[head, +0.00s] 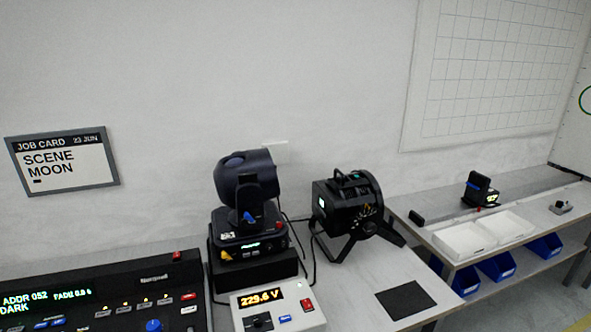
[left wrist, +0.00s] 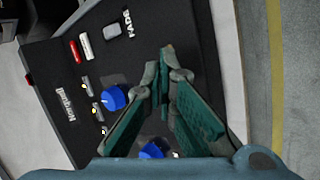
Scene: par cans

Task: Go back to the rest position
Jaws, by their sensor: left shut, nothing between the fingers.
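My left gripper (left wrist: 164,62) shows only in the left wrist view, its green-padded fingers shut with nothing between them. It is over the black lighting console (left wrist: 60,90), near a blue knob (left wrist: 114,98); a second blue knob (left wrist: 152,150) is partly hidden behind the fingers. I cannot tell whether the fingertips touch the panel. The console (head: 100,283) also shows at the lower left of the head view, with a green display reading ADDR 052 and DARK. Neither gripper shows in the head view, and my right gripper is in no view.
A moving-head light (head: 245,190) stands on a black block beside a par can (head: 347,205). A power meter (head: 272,306) reads 229.6 V. A dark mat (head: 405,300) lies at right. White trays (head: 463,239) stand on the far bench. A job card (head: 63,162) reads SCENE MOON.

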